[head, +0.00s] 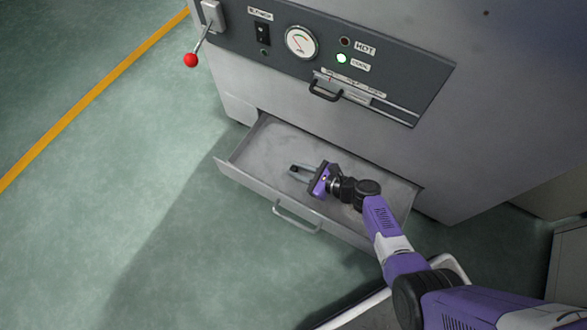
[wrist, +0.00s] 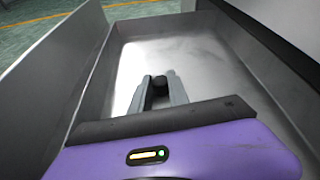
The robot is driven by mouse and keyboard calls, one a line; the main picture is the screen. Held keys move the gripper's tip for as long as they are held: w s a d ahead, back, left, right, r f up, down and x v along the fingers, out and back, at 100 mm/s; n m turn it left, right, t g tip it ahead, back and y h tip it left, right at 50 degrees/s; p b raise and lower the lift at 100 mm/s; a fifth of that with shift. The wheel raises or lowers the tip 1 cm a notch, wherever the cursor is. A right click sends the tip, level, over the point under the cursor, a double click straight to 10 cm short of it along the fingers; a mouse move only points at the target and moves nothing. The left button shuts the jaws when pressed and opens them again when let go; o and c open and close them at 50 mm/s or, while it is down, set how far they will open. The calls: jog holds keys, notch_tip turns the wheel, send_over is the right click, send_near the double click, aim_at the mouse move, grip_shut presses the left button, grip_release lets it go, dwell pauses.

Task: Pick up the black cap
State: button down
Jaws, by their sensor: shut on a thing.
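The black cap (wrist: 159,82) is a small dark piece between the fingertips of my gripper (wrist: 159,86) in the wrist view. In the head view the cap (head: 293,168) shows as a dark spot at the fingertips of my gripper (head: 297,173). My gripper is shut on the cap, with a finger on each side of it. Gripper and cap are inside the open metal drawer (head: 247,170), over its floor. I cannot tell whether the cap touches the drawer floor. Part of the cap is hidden by the fingers.
The drawer walls surround my gripper, and the grey machine (head: 430,150) rises behind it. The drawer handle (head: 297,217) is on its front. Above are a gauge (head: 301,42), a black handle (head: 326,91) and a red-knobbed lever (head: 191,60). The floor at left is clear.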

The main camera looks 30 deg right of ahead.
jog(key=shift+r, duration=0.15)
notch_tip(320, 180, up, 20)
jog(key=p, duration=1.3)
jog(key=shift+p, duration=0.4)
